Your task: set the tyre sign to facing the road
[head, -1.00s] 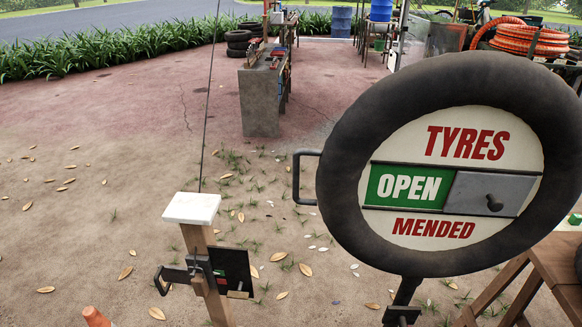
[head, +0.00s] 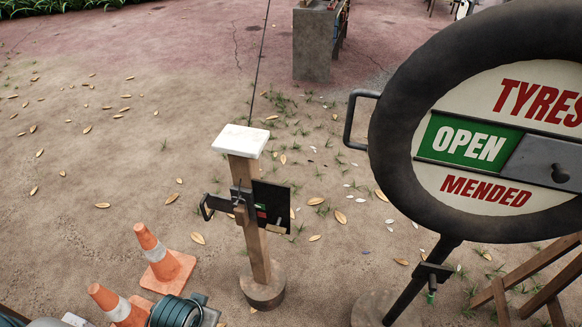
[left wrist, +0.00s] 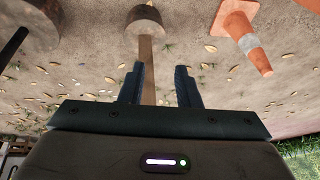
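The tyre sign (head: 480,195) stands at the right in the head view, a black tyre around a cream face reading TYRES MENDED, with a green OPEN panel and a grey plate with a knob. Its lettered face is turned toward me; its right side is cut off. A dark bracket handle (head: 352,120) sticks out from its left edge. It stands on a dark tilted pole (head: 425,280) with a small clamp. My left gripper (left wrist: 159,70) shows in the left wrist view, fingers apart, with a wooden post visible between them. I cannot tell how far off it is. My right gripper is not in view.
A wooden post (head: 255,245) with a white cap and black bracket stands left of the sign. Traffic cones (head: 158,252) stand at lower left; one shows in the left wrist view (left wrist: 245,38). A wooden trestle (head: 525,280) is at lower right. Ground between post and sign is open.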

